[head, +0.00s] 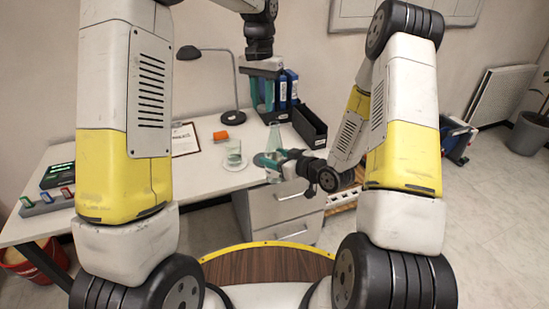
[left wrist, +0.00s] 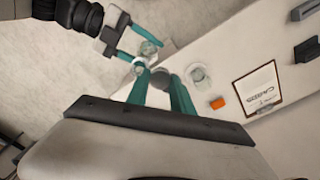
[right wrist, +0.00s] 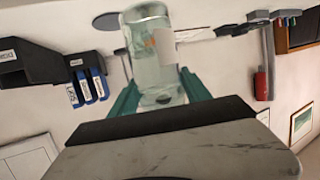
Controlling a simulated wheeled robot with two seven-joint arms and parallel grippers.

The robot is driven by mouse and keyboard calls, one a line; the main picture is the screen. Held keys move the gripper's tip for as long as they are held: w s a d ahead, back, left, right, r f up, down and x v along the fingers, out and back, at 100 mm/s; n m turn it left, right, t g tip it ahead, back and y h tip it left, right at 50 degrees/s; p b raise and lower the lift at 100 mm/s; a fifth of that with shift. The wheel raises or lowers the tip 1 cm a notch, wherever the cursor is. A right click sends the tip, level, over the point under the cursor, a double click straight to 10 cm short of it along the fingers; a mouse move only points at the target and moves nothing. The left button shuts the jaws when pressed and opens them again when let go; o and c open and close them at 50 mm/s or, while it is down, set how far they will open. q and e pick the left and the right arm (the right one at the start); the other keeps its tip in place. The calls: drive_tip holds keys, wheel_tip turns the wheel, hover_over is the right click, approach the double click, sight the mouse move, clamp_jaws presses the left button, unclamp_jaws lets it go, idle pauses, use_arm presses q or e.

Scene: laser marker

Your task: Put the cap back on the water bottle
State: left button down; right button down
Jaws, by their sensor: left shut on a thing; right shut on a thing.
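The clear water bottle (head: 274,138) stands upright off the front edge of the desk, its narrow neck up. My right gripper (head: 272,161) is shut around its body; the bottle also fills the space between the fingers in the right wrist view (right wrist: 155,60). My left gripper (head: 265,108) points down above the bottle, its fingers just over the neck. The bottle (left wrist: 149,47) shows beside the fingers there. The cap cannot be made out in the head view.
On the white desk (head: 205,178) are a glass (head: 233,152) on a coaster, an orange block (head: 220,135), a clipboard (head: 184,139) and a black lamp (head: 238,114). Blue binders (head: 288,88) and a black box (head: 310,127) stand behind the bottle. Drawers (head: 286,213) are below.

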use_arm(q)
drive_tip(key=shift+m, duration=0.8)
drive_tip(key=d+r, duration=0.1)
drive_tip(key=r, duration=0.1)
drive_tip(key=s+d+r, duration=0.1)
drive_tip(key=d+r, duration=0.1)
drive_tip(key=shift+s+d, duration=0.2)
drive_tip(key=shift+d, duration=0.05)
drive_tip(key=shift+f, duration=2)
drive_tip(key=shift+f, duration=0.85)
drive_tip(key=shift+f, duration=0.6)
